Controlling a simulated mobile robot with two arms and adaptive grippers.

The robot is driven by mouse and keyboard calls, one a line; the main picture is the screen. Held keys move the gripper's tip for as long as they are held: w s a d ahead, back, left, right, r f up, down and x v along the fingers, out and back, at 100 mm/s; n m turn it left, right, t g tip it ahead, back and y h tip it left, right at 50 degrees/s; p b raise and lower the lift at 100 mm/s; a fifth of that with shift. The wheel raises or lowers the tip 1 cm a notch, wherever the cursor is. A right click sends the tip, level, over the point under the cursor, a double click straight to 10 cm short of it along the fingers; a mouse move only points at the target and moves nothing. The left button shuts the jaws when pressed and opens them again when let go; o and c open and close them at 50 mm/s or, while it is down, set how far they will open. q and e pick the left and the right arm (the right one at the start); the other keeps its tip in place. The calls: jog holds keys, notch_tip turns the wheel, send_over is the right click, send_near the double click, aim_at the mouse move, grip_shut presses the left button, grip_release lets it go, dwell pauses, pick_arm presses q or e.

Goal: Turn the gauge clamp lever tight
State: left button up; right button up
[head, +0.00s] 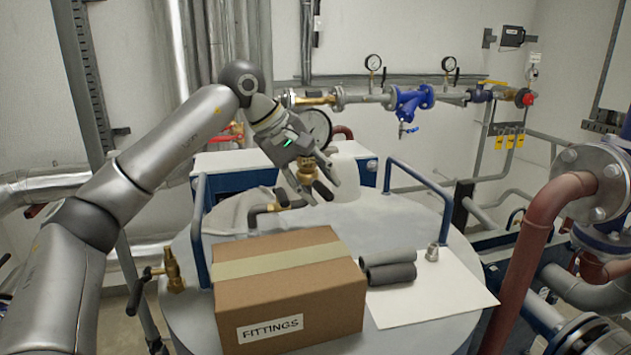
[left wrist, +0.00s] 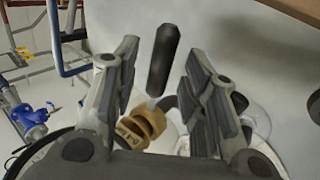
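The gauge clamp lever is a black handle on a brass fitting. In the left wrist view the black lever (left wrist: 163,58) points up the picture from the brass fitting (left wrist: 142,126). In the head view the brass fitting (head: 306,170) is partly covered by my left gripper (head: 314,188). The large round gauge (head: 318,124) is behind the gripper and partly hidden. In the left wrist view my left gripper (left wrist: 162,60) is open, one finger on each side of the lever, with gaps visible on both sides. My right gripper is in neither view.
A cardboard FITTINGS box (head: 290,290), grey foam rolls (head: 390,268) and a white sheet (head: 440,290) lie on the round tank top. Blue rails (head: 199,230) rise at its sides. A brass valve (head: 173,270) is at left; red pipes (head: 535,240) are at right.

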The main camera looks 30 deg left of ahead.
pick_arm(q)
jog(key=v, duration=1.2)
jog(key=shift+c, duration=0.4)
